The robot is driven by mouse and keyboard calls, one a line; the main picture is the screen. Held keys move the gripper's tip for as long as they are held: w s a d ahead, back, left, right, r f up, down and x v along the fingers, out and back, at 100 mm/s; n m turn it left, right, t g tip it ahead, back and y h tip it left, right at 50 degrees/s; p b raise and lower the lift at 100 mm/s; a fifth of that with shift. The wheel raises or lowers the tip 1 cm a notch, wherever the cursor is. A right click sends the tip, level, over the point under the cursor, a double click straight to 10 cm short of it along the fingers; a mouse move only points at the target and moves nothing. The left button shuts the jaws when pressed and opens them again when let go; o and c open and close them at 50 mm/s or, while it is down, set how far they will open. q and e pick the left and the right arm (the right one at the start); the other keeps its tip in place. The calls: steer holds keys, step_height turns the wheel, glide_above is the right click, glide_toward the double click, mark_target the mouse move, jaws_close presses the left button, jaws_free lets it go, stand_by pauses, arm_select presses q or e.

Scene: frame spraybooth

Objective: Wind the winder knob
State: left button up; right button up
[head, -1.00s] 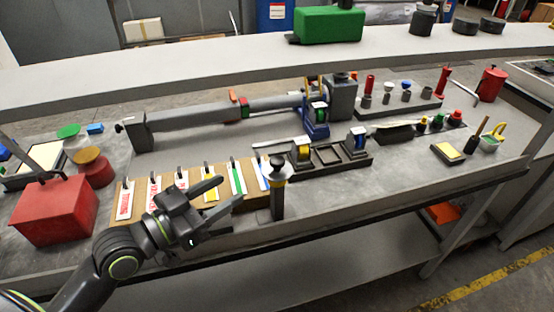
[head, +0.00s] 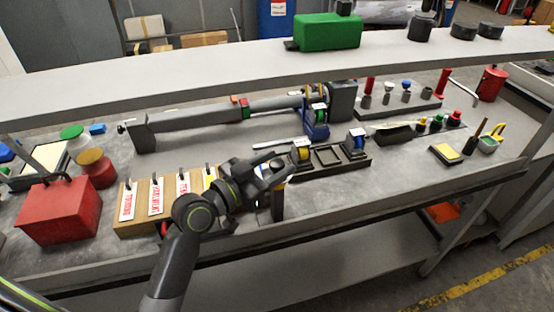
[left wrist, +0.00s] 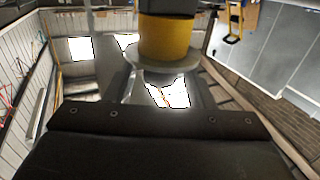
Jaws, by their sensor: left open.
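The winder knob, with a dark top, a yellow band (left wrist: 168,38) and a pale grey flange below, stands at the top middle of the left wrist view, close ahead of my left gripper. My right gripper is not in view.
A wooden board with labelled tags (head: 140,199) lies left of the post, partly under my left arm. A dark tray (head: 328,158) with spools lies behind to the right. A red box (head: 57,212) stands at the left. A shelf (head: 190,72) runs above the back of the bench.

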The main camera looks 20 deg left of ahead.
arm_select(q)
steer(key=shift+w+d, duration=0.25)
steer(key=shift+w, duration=0.2)
steer(key=c, duration=0.9)
steer(key=shift+s+r+n+t+y+p, duration=0.1)
steer(key=shift+n+t+y+p, duration=0.55)
steer(key=shift+y, duration=0.25)
steer(key=shift+n+t+y, duration=0.25)
steer(key=shift+n+y, duration=0.5)
steer(key=shift+y, duration=0.35)
steer(key=o, duration=0.9)
